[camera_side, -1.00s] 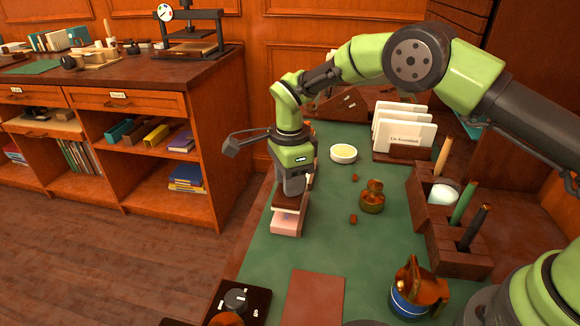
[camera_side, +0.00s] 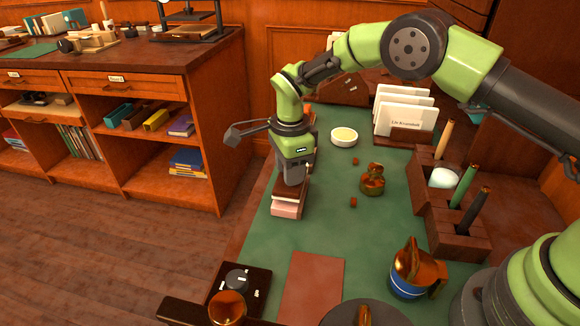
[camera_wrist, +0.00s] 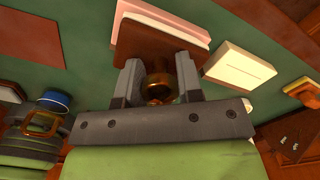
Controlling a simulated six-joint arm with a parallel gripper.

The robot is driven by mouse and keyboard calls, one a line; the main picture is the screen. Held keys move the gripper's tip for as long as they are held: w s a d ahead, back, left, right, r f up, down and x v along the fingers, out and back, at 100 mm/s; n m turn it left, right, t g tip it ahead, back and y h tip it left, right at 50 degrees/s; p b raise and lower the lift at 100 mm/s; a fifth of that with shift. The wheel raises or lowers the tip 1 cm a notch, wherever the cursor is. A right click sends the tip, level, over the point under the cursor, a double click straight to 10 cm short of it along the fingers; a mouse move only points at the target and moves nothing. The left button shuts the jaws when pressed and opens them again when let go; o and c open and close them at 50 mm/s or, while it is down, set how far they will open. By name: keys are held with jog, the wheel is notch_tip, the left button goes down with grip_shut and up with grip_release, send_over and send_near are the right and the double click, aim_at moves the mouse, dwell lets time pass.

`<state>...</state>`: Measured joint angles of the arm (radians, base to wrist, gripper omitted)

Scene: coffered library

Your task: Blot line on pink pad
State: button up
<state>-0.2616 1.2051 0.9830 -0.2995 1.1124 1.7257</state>
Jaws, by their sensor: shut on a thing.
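The pink pad (camera_side: 286,210) lies on the green desk top, at the left of the desk in the side view; it also shows at the top of the wrist view (camera_wrist: 180,12). A brown wooden blotter (camera_side: 291,191) sits over the pad and covers much of it. In the wrist view the blotter (camera_wrist: 155,45) has a round brass knob (camera_wrist: 160,88). My gripper (camera_wrist: 160,72) is shut on this knob; it points down over the pad in the side view (camera_side: 292,178). The blotter's underside and any line are hidden, and I cannot tell if they touch.
A cream block (camera_wrist: 238,65) lies beside the blotter in the wrist view. A white dish (camera_side: 344,137), brass figure (camera_side: 373,181), card holder (camera_side: 403,115) and pen stand (camera_side: 450,225) are to the right. A blue-and-copper pitcher (camera_side: 414,272) and reddish sheet (camera_side: 312,285) are nearer.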

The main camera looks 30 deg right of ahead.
jog(key=shift+f, duration=0.55)
dwell(1.0)
jog(key=shift+r, duration=3.55)
